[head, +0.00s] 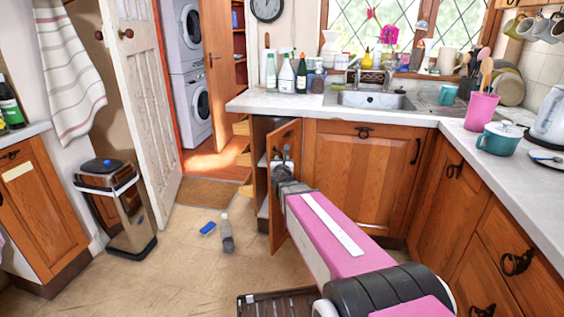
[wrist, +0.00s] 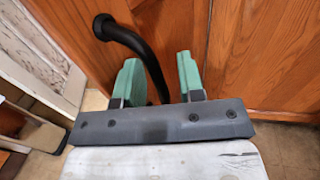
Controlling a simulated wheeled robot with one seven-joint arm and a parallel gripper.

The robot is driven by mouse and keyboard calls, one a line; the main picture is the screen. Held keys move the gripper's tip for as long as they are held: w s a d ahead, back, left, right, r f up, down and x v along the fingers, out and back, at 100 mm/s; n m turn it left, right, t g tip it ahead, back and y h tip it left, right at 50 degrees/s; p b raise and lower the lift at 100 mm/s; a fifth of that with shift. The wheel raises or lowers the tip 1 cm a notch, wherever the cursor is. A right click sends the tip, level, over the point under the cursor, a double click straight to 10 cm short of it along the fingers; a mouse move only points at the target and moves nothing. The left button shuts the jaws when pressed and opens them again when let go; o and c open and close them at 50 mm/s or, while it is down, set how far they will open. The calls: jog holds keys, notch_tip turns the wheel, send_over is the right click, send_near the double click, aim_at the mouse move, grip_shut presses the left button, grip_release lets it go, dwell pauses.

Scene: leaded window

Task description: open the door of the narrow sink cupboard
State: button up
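The narrow sink cupboard door (head: 287,205) is brown wood and stands ajar, swung out from the cabinet front. A dark opening with pale shelves (head: 262,160) shows to its left. My gripper (head: 281,163) is at the door's upper part and hides most of its handle in the head view. In the wrist view, the curved black handle (wrist: 128,38) runs down between my two green fingertips (wrist: 159,80). The fingers are apart, with gaps visible beside the handle. The handle's lower end is hidden behind the gripper's grey bar.
The wide sink door (head: 360,175) is shut to the right. A bottle (head: 227,232) and a blue object (head: 208,229) lie on or stand on the floor left of the door. A dark slatted crate (head: 275,303) is near the front. A bin (head: 117,205) stands farther left.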

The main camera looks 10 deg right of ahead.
jog(key=s+a, duration=0.1)
jog(key=s, duration=0.9)
jog(key=shift+s+a, duration=0.3)
jog(key=shift+a, duration=0.1)
